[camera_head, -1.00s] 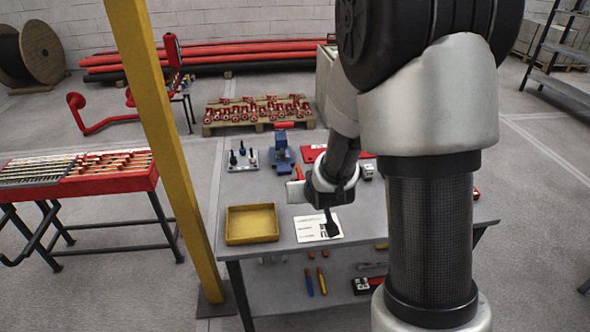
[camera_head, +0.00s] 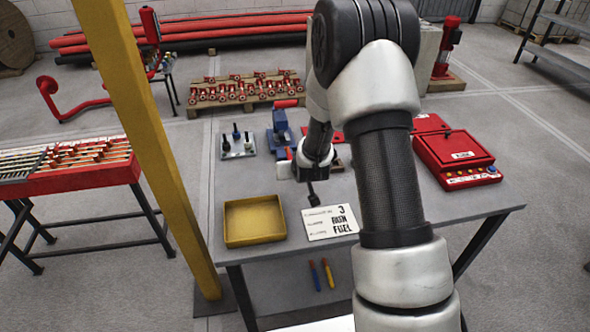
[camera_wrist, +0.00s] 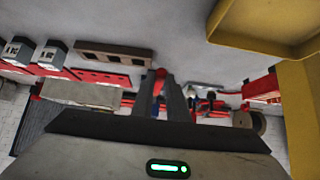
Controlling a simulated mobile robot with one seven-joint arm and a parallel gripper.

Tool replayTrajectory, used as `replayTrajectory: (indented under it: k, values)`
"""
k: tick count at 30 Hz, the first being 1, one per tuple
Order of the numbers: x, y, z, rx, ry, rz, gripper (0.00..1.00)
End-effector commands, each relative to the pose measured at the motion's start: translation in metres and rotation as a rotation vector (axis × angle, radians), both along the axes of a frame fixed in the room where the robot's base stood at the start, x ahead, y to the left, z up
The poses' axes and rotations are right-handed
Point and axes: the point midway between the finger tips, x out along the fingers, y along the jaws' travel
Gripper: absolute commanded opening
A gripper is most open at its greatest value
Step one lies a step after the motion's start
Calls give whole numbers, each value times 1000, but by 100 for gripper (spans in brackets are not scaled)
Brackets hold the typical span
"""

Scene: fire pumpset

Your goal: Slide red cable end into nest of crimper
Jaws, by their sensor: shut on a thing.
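The crimper (camera_head: 280,132) is a blue bench tool with a red handle at the far side of the grey table in the head view. The wrist (camera_head: 314,160) of my arm is in front of it and slightly right, above the table. In the wrist view my gripper (camera_wrist: 166,92) is shut on a small red piece (camera_wrist: 160,77), which looks like the red cable end. The fingers hide most of it. The head view does not clearly show the fingertips or the cable end. The crimper's nest cannot be made out, and no contact with it is visible.
A yellow tray (camera_head: 229,238) and a white card (camera_head: 330,222) lie near the table's front edge. A plate with dark posts (camera_head: 237,144) stands left of the crimper. A red case (camera_head: 457,158) is at right. A yellow post (camera_head: 145,140) rises left of the table.

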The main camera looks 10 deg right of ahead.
Motion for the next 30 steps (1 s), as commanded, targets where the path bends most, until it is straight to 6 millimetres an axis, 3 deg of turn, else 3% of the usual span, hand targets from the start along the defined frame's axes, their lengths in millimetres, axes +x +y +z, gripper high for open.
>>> replayTrajectory:
  k: [10,30]
  values:
    - [1,0,-4,0,-2,0,0]
    - [49,0,-41,0,-1,0,0]
